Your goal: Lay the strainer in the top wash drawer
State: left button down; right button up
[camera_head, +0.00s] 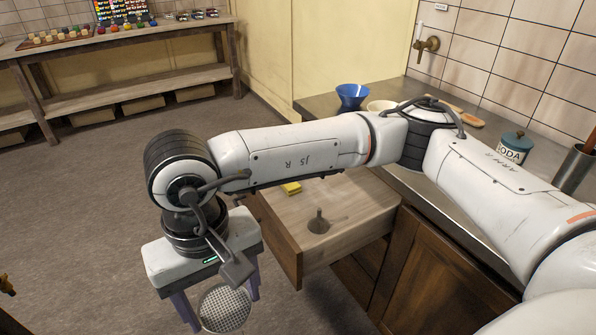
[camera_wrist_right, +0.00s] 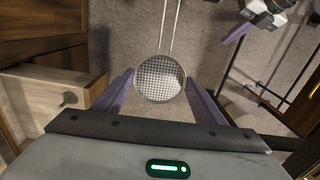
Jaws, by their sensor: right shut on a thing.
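The strainer (camera_head: 226,307) has a round wire-mesh bowl. My right gripper (camera_head: 216,302) is shut on it, with the bowl between its purple fingers, to the left of the drawer and outside it. In the right wrist view the strainer (camera_wrist_right: 161,78) has a thin double-wire handle running up away from the gripper. The top wash drawer (camera_head: 345,212) is pulled open under my right forearm, which hides part of it. Part of my left gripper (camera_wrist_right: 240,30) shows at the top right of the wrist view; its jaw opening is unclear.
Inside the drawer are a yellow item (camera_head: 291,188) and a small grey funnel-like item (camera_head: 318,223). On the counter stand a blue bowl (camera_head: 352,96), a pale bowl (camera_head: 382,106) and a soda jar (camera_head: 514,148). Open floor lies left of the drawer.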

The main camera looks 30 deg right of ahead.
aim_at(324, 197)
jog(key=i, duration=2)
jog(key=z, duration=1.95)
